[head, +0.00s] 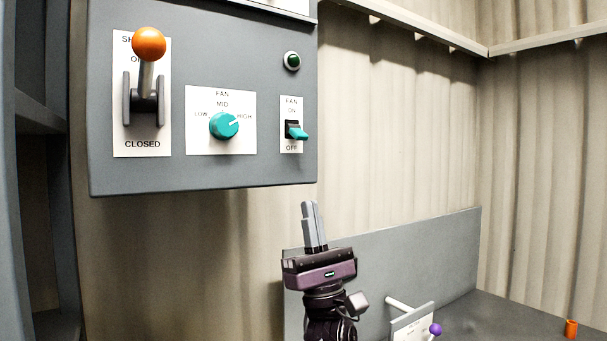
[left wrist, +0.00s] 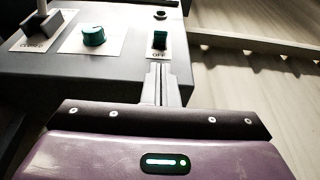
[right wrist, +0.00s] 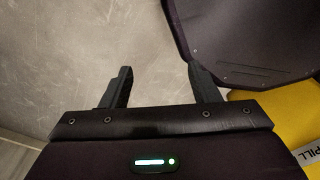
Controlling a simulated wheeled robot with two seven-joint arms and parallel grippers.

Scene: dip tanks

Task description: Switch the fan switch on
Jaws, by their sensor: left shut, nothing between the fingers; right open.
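The fan switch (head: 297,132) is a teal toggle on a white plate marked ON above and OFF below, at the lower right of the grey panel (head: 220,176). Its lever points down toward OFF. The switch also shows in the left wrist view (left wrist: 160,40), just beyond the fingertips. My left gripper (head: 310,206) is shut and empty, pointing up below the switch and apart from it in the head view. It also shows in the left wrist view (left wrist: 158,68). My right gripper (right wrist: 160,78) is open and empty, facing a grey floor, away from the panel.
Left of the switch are a teal fan knob (head: 224,125) turned toward HIGH and a lever with an orange ball (head: 149,44). A green indicator (head: 292,61) sits above the switch.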

